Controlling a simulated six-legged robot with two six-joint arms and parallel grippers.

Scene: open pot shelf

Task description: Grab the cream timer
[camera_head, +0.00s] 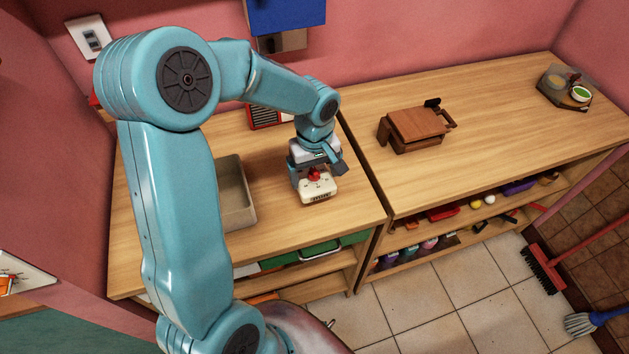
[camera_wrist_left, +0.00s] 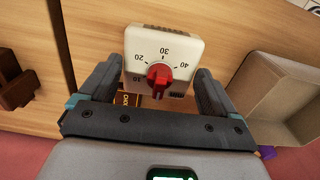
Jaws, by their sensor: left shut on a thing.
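The cream timer (camera_head: 318,189) is a small cream block with a red knob, on or just above the left wooden shelf top near its front edge. In the left wrist view the timer (camera_wrist_left: 163,48) shows its dial numbers and red knob between the two dark fingers. My left gripper (camera_head: 315,178) is shut on the timer, one finger at each side. In the left wrist view the gripper (camera_wrist_left: 158,85) reaches the timer's sides. I cannot tell whether the timer touches the wood. My right gripper is not in view.
A beige open bin (camera_head: 236,193) stands left of the timer; it also shows in the left wrist view (camera_wrist_left: 250,92). A brown wooden piece (camera_head: 415,128) sits on the right shelf top. A grey tray with a green bowl (camera_head: 581,93) is at the far right. A broom (camera_head: 543,269) stands by the shelf.

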